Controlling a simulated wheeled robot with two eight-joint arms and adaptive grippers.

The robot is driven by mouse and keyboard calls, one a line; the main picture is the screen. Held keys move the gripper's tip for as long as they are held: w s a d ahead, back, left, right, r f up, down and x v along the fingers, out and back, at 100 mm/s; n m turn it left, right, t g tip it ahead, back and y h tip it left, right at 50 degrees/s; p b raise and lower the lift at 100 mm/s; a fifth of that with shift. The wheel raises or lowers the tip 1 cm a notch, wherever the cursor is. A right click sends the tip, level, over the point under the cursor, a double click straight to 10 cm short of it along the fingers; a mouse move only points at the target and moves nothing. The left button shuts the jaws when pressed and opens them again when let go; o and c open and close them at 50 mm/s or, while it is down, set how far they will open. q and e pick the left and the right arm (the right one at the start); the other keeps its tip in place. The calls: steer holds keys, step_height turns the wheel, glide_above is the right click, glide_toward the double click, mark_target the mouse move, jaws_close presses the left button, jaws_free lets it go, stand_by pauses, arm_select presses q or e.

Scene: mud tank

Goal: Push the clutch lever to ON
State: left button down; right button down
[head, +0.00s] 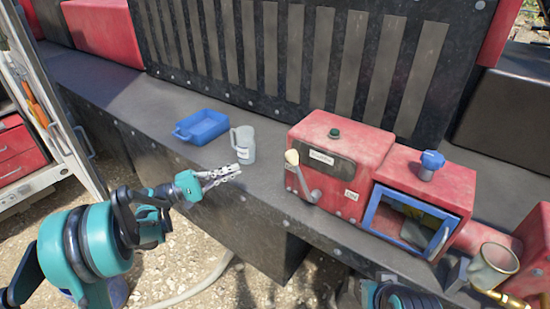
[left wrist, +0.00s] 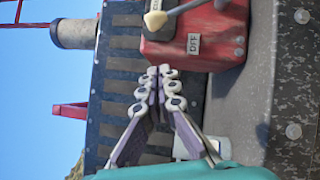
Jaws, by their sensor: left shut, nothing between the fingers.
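The clutch lever (head: 301,173) is on the front of a red machine box (head: 337,140). It has a pale knob and a grey shaft, and it leans to the left in the head view. The lever's knob also shows at the top of the left wrist view (left wrist: 155,20). A small white label (left wrist: 193,43), seemingly reading OFF, is on the red box beside it. My left gripper (head: 238,171) is shut and empty, left of the lever and apart from it. Its fingertips show together in the left wrist view (left wrist: 159,70). My right gripper is not in view.
A grey mug (head: 243,146) and a blue tray (head: 203,127) stand on the dark ledge behind my left gripper. A blue-framed window (head: 408,220) and a blue knob (head: 431,162) are on the machine's right part. A tan cup-shaped part (head: 494,264) is at the lower right.

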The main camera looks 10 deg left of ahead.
arm_select(q)
steer(key=s+d+x, duration=0.1)
steer(key=s+x, duration=0.1)
steer(key=x, duration=1.1)
steer(key=shift+s+r, duration=0.25)
steer(key=shift+r, duration=0.15)
steer(key=shift+d, duration=0.1)
